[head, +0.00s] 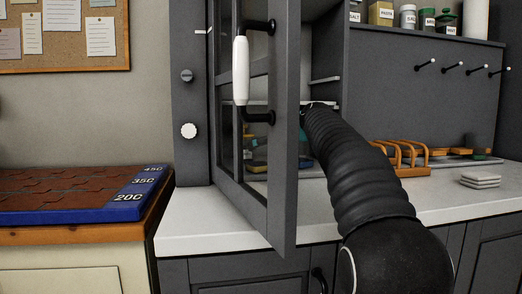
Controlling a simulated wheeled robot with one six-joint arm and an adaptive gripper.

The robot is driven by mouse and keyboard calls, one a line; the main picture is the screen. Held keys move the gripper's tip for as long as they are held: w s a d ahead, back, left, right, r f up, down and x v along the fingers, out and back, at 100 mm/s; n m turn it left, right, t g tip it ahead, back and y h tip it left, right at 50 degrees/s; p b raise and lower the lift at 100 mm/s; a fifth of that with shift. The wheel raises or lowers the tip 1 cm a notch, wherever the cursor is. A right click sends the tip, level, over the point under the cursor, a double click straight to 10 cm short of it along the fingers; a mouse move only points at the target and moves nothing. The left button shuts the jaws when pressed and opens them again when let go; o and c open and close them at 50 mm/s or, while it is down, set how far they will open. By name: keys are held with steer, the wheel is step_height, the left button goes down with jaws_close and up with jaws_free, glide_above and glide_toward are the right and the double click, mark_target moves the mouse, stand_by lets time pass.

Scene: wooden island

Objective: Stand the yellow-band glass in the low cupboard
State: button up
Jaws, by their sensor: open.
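The grey cupboard has a framed glass door (280,150) that stands open toward me, with a long white handle (240,70). I cannot tell whether this is the low cupboard. My black ribbed arm reaches up behind the door's edge toward the cupboard opening. My gripper is hidden beyond the arm's end and the door frame. I cannot make out the yellow-band glass. Small coloured shapes show dimly through the lower door pane, too unclear to name.
The door's lower corner juts over the white worktop (190,232). On the worktop to the right are an orange wooden rack (400,154) and a stack of pale tiles (480,180). Hooks (452,70) and a shelf of jars (408,17) are above. A blue-edged board (85,195) is left.

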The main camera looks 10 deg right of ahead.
steer(key=v, duration=0.7)
steer(key=shift+s, duration=0.25)
steer(key=shift+d, duration=0.1)
stand_by(0.8)
